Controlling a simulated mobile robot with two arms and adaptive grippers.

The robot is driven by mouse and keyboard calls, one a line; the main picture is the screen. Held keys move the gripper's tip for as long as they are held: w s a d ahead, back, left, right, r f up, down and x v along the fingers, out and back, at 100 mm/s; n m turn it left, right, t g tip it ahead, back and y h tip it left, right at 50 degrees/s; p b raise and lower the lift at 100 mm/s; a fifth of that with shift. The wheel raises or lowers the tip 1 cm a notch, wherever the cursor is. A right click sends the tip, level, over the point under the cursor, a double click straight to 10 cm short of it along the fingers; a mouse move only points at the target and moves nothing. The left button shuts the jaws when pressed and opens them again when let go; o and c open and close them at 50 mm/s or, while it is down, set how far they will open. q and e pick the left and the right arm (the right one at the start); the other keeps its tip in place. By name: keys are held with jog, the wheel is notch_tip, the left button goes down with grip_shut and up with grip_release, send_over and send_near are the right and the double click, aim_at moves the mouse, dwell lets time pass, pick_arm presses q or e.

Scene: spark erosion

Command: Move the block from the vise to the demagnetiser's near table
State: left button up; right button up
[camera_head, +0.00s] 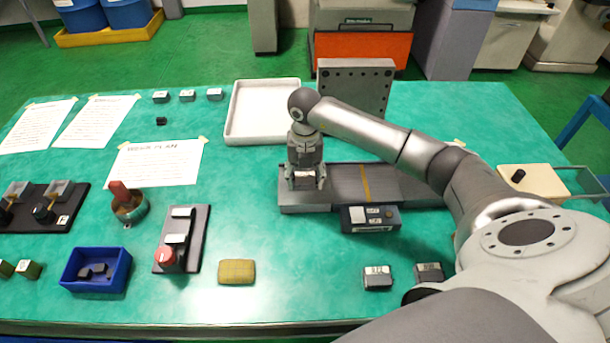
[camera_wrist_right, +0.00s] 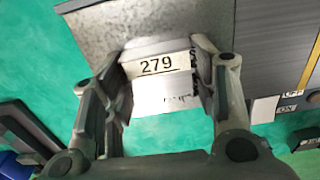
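The block (camera_wrist_right: 160,68), pale with a label reading 279, is between the fingers of my right gripper (camera_wrist_right: 162,58), which look closed against its two sides. In the head view my right gripper (camera_head: 305,183) points down over the left end of the demagnetiser (camera_head: 340,180), a long grey bed with a yellow stripe. The block is low over that bare metal end; I cannot tell whether it touches. The vise seems to be the dark fixture with a red knob (camera_head: 181,240), with nothing clearly clamped in it. My left gripper is out of view.
A control box (camera_head: 370,218) stands against the demagnetiser's front. A pale tray (camera_head: 262,110) and an upright grey plate (camera_head: 355,85) are behind. A blue bin (camera_head: 97,270), a yellow sponge (camera_head: 237,271) and small labelled blocks (camera_head: 377,278) are nearer the front edge.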

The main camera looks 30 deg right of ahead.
aim_at(305, 178)
jog(key=o, duration=0.4)
jog(key=shift+r, duration=0.1)
notch_tip(305, 178, up, 12)
jog(key=shift+r+b, duration=0.1)
jog(key=shift+b, duration=1)
